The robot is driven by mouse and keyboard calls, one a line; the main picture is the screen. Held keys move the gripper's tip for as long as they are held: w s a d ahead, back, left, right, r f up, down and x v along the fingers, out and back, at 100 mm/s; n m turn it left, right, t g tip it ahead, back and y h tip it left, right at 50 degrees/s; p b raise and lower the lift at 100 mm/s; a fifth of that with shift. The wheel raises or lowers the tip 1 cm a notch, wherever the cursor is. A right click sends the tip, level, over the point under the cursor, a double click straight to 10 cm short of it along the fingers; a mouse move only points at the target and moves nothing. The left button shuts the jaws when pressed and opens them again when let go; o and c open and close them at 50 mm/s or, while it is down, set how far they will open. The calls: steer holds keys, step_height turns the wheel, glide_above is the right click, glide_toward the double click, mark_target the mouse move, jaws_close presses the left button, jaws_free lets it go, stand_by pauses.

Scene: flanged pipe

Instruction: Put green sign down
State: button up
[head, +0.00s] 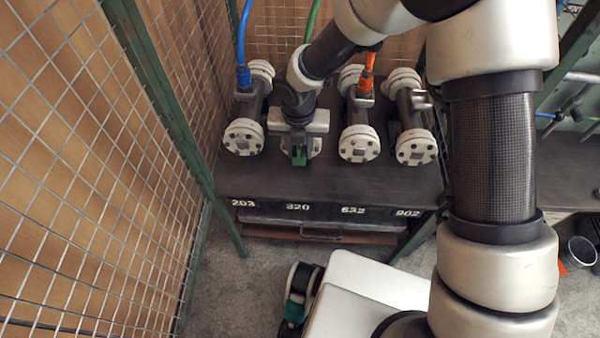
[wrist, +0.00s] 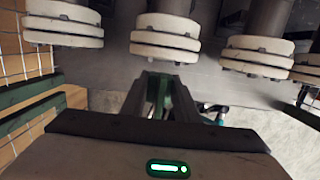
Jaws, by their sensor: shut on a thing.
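My gripper (head: 299,150) points down in front of the second pipe from the left, above the label 320. It is shut on a small green sign (head: 299,158); only a bit of the sign shows below the fingers. In the wrist view the green sign (wrist: 158,98) shows dark green between the fingers of my gripper (wrist: 163,90), just in front of a flange. My gripper hides most of the second pipe in the head view. I cannot tell whether the sign touches the flange or the table.
Flanged pipes stand in a row on a dark table (head: 330,185), with labels 203, 320, 632 and 902 on its front. A blue hose (head: 241,45) and an orange connector (head: 368,75) rise from two pipes. Wire mesh (head: 90,150) closes the left side. The table's front strip is bare.

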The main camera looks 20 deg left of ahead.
mark_target(300, 176)
step_height(300, 176, down, 10)
steer(key=shift+r+b, duration=0.1)
steer(key=shift+b, duration=1.05)
steer(key=shift+f, duration=0.3)
steer(key=o, duration=1.1)
steer(key=shift+r, duration=0.15)
